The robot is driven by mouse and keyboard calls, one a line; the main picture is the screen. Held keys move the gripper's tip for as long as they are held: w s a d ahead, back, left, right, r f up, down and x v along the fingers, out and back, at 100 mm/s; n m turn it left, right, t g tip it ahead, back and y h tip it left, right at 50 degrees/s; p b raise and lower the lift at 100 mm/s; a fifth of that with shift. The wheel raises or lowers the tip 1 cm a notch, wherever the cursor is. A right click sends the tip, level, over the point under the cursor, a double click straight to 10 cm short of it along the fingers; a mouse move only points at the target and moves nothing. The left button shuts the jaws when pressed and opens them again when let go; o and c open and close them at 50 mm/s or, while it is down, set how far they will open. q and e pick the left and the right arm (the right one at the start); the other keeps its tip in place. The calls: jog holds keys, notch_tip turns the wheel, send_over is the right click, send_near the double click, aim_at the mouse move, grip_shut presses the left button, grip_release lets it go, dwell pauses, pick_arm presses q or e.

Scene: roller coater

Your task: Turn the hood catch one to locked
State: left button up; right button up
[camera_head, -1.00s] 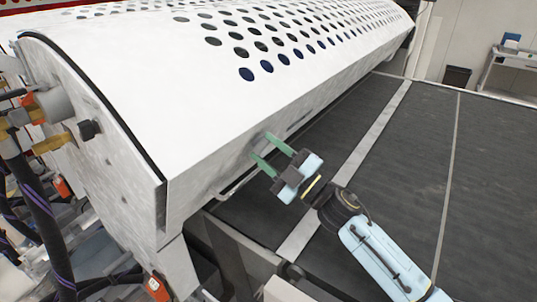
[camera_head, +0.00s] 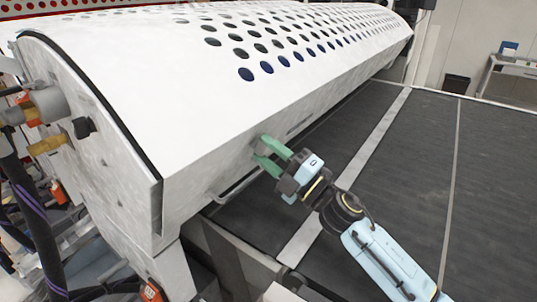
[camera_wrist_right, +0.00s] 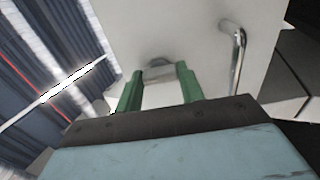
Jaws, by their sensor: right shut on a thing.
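The white perforated hood (camera_head: 150,85) fills the left and upper part of the head view. My right gripper (camera_head: 265,152) is at the hood's lower front face, its green fingers reaching to the panel. In the right wrist view the hood catch (camera_wrist_right: 158,73), a small grey block with a rounded top, sits on the pale panel between the green fingertips (camera_wrist_right: 158,85). The fingers are shut on it. In the head view the fingers hide the catch, and I cannot tell its turn angle. My left gripper is not in view.
A metal bar handle (camera_head: 238,188) sticks out of the hood just below the gripper; it also shows in the wrist view (camera_wrist_right: 238,60). A dark conveyor belt (camera_head: 400,170) lies to the right, clear except for my arm. Hoses (camera_head: 40,220) hang at the left.

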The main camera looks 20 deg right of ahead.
dwell(0.4)
jog(key=o, duration=1)
jog(key=b+v, duration=0.3)
jog(key=v, duration=1)
jog(key=shift+s, duration=0.2)
